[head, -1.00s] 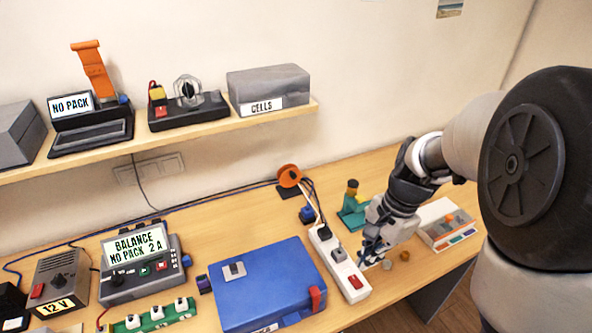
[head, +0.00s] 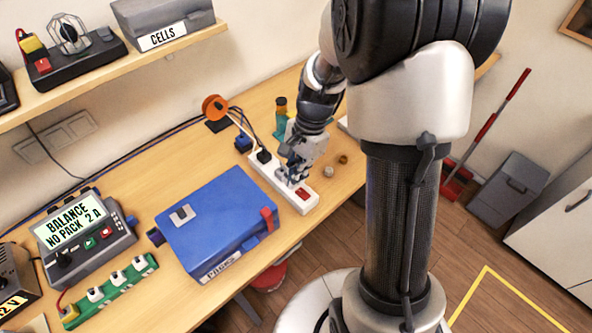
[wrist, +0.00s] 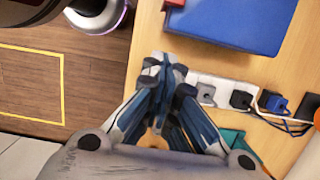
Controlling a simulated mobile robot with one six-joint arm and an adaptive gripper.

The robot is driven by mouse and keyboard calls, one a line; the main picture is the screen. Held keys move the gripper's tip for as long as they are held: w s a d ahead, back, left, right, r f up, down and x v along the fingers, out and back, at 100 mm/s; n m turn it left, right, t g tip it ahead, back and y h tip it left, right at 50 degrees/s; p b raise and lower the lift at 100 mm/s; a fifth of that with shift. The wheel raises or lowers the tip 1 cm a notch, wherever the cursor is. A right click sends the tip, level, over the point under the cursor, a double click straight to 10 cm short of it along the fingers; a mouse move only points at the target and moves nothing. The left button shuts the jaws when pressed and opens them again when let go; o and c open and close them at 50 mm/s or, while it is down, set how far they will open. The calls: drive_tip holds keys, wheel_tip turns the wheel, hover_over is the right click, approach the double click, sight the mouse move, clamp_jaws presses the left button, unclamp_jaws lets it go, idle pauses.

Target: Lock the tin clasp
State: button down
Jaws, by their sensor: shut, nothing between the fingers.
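The tin is a flat blue box (head: 217,222) lying closed on the bench in the head view. A red clasp (head: 269,219) sits at its right edge; I cannot tell if it is locked. A grey fitting (head: 182,215) is on its lid. In the wrist view the blue tin (wrist: 232,22) is at the top right, with a red bit of the clasp (wrist: 175,3) at the frame's top edge. My gripper (head: 296,180) is shut and empty, to the right of the tin, over the white power strip. It also shows in the wrist view (wrist: 163,66).
The power strip (head: 270,183) with a red switch lies right of the tin. A balance charger (head: 84,240) and green board (head: 110,289) stand left. An orange spool (head: 215,107) and a figure (head: 281,120) are behind. The bench's front edge is close to the tin.

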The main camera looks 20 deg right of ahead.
sight(270, 212)
drive_tip(key=s+a+f+b, duration=0.1)
drive_tip(key=a+f, duration=0.4)
drive_tip(key=shift+s+b, duration=0.2)
drive_tip(key=shift+b, duration=0.1)
drive_tip(key=shift+r, duration=0.1)
drive_tip(key=shift+s+a+p, duration=0.2)
drive_tip(key=shift+s+a, duration=0.05)
drive_tip(key=shift+a, duration=0.45)
drive_tip(key=shift+s+a+p, duration=0.15)
drive_tip(key=shift+s+a, duration=0.05)
drive_tip(key=shift+a, duration=0.5)
drive_tip(key=shift+d, duration=0.1)
